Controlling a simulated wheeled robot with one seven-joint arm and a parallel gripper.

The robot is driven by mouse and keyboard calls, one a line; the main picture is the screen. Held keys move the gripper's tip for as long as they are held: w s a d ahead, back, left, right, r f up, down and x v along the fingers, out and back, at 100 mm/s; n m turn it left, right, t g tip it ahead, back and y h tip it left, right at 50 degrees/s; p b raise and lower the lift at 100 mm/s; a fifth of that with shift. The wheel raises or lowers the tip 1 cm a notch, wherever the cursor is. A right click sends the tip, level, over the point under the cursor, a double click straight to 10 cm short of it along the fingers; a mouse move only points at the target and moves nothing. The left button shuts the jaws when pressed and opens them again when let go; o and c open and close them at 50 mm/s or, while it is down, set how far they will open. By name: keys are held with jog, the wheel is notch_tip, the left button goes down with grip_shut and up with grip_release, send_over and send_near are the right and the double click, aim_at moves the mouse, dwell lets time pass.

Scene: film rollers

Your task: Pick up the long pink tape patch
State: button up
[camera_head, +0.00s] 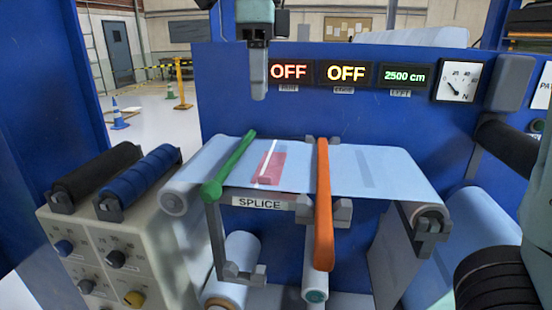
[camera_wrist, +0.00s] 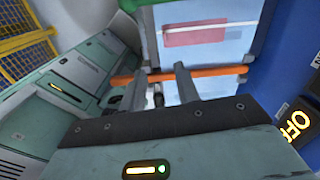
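The pink tape patch (camera_head: 264,172) lies flat on the pale blue film web (camera_head: 394,170), between a green bar (camera_head: 230,165) and an orange bar (camera_head: 322,200). A white strip (camera_head: 269,157) crosses it. In the wrist view the pink patch (camera_wrist: 195,37) shows beyond the orange bar (camera_wrist: 215,71), near the top edge. My gripper (camera_head: 259,92) hangs above and behind the web, apart from the patch. In the wrist view the two fingers (camera_wrist: 160,78) are spread with nothing held between them. The head view sees the fingers edge-on.
A blue machine panel (camera_head: 350,120) with displays stands behind the web. A grey control box (camera_head: 110,250) with knobs and two rollers, black and blue, is at left. The orange bar juts toward the front. A dark cylinder (camera_head: 508,145) is at right. Space above the web is clear.

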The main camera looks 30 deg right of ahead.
jog(key=m+p, duration=0.1)
jog(key=p, duration=0.1)
send_over(261, 169)
jog(key=s+a, duration=0.2)
jog(key=s, duration=0.4)
notch_tip(261, 169, down, 11)
jog(key=shift+w+d, duration=0.1)
jog(key=shift+w+a+f+p, duration=0.15)
jog(key=shift+f+p, duration=0.4)
jog(key=shift+f, duration=0.85)
jog(key=shift+w+a+f+p, duration=0.1)
jog(key=shift+f+p, duration=0.4)
jog(key=shift+f, duration=0.85)
grip_shut()
